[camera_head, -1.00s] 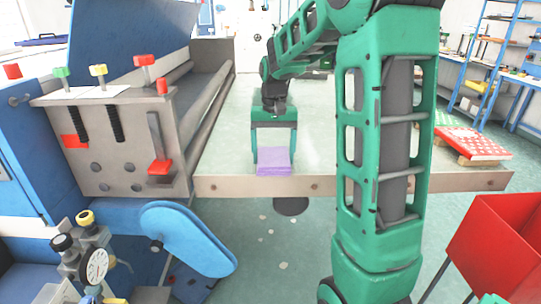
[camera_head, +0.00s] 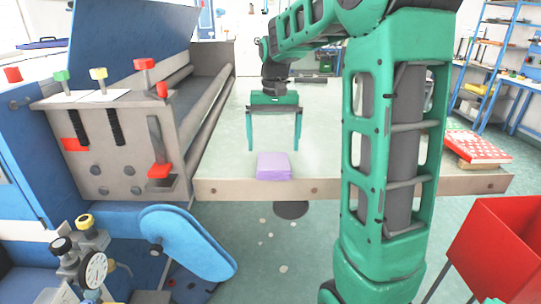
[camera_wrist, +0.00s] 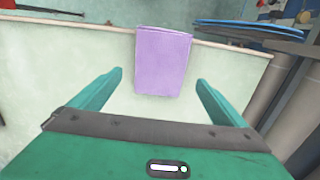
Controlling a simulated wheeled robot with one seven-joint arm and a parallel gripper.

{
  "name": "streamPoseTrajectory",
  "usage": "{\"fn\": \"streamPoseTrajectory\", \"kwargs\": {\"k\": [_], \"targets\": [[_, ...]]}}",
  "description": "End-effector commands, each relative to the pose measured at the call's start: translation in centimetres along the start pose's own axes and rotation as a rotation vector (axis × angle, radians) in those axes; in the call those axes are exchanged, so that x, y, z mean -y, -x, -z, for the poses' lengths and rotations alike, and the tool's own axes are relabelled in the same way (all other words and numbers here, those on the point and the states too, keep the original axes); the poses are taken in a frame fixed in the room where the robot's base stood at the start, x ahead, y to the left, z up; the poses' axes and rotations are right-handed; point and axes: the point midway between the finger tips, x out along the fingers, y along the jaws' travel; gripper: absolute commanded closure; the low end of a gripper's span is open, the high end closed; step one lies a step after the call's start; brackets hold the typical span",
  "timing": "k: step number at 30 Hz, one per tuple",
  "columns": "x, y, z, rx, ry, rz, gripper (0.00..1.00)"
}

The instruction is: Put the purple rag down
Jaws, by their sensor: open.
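The purple rag (camera_head: 273,166) is a folded lilac block lying at the front edge of the pale table (camera_head: 325,150). In the wrist view the rag (camera_wrist: 163,62) lies flat at the table edge, beyond the fingertips. My green gripper (camera_head: 274,148) is open and empty, with its fingers pointing down above and behind the rag. In the wrist view its two fingers (camera_wrist: 158,76) are spread wider than the rag, and neither touches it.
A grey machine with coloured knobs (camera_head: 125,140) stands along the table's left side. A red and white patterned stack (camera_head: 476,147) lies at the table's right. A red bin (camera_head: 500,245) stands at the front right. The table middle is clear.

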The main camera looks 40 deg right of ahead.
Motion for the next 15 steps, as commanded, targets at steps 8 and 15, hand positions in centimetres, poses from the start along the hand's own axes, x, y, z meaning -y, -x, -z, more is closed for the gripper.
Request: {"fn": "streamPoseTrajectory", "kwargs": {"k": [8, 15], "targets": [[0.0, 4.8, 0.1, -0.002, -0.001, 0.000, 0.04], [-0.3, 6.2, -0.6, -0.001, -0.001, 0.000, 0.04]]}}
